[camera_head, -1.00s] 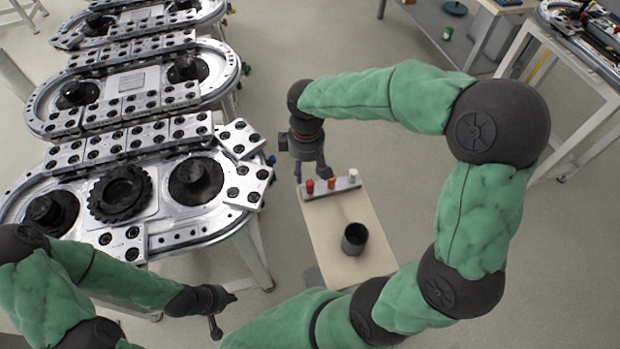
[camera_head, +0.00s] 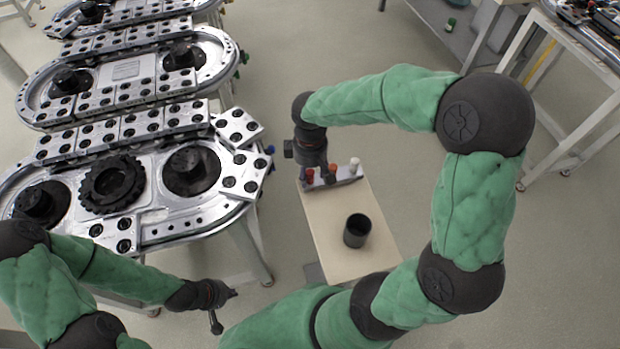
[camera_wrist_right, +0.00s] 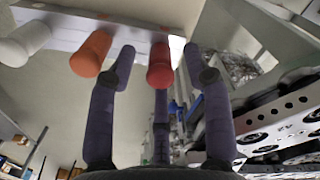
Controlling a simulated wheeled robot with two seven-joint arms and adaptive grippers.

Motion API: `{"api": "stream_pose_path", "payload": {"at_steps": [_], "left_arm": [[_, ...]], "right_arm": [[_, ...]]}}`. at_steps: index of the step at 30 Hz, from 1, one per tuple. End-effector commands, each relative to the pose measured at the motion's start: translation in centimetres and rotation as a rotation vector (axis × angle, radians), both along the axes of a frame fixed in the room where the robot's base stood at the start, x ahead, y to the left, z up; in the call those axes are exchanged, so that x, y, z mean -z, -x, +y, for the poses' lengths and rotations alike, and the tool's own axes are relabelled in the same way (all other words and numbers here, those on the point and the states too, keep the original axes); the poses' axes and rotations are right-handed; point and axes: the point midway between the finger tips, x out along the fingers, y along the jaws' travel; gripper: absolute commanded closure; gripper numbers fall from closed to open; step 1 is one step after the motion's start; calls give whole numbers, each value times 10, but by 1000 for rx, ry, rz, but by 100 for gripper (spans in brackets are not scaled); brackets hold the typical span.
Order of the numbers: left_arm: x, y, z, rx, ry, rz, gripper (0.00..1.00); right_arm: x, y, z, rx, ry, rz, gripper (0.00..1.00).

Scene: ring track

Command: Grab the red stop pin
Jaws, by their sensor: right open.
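The red stop pin (camera_head: 310,175) stands in the grey holder (camera_head: 346,181) at the far end of a small light table. In the right wrist view the red pin (camera_wrist_right: 160,68) lies between the spread fingers of my right gripper (camera_wrist_right: 160,75), which is open with no finger visibly closed on it. In the head view my right gripper (camera_head: 316,180) is over the red pin and partly hides the holder. My left gripper (camera_head: 226,308) is far from the pins, at lower left; its fingers look spread and empty.
An orange pin (camera_head: 333,169) and a white pin (camera_head: 354,164) stand in the same holder, also seen in the right wrist view. A dark cup (camera_head: 357,230) stands on the small table (camera_head: 335,255). The metal ring track (camera_head: 150,225) lies to the left.

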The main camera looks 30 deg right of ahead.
Motion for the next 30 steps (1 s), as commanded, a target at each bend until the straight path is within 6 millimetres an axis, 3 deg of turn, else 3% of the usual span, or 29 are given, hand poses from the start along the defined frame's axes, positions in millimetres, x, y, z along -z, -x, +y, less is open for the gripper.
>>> {"api": "stream_pose_path", "payload": {"at_steps": [3,11,16,30], "left_arm": [[8,0,0,0,0,0,100],[7,0,0,0,0,0,100],[7,0,0,0,0,0,100],[5,0,0,0,0,0,100]], "right_arm": [[16,1,0,1,-1,3,50],[17,0,0,1,-1,0,53],[16,0,0,0,-1,1,100],[12,0,0,0,-1,-1,100]]}}
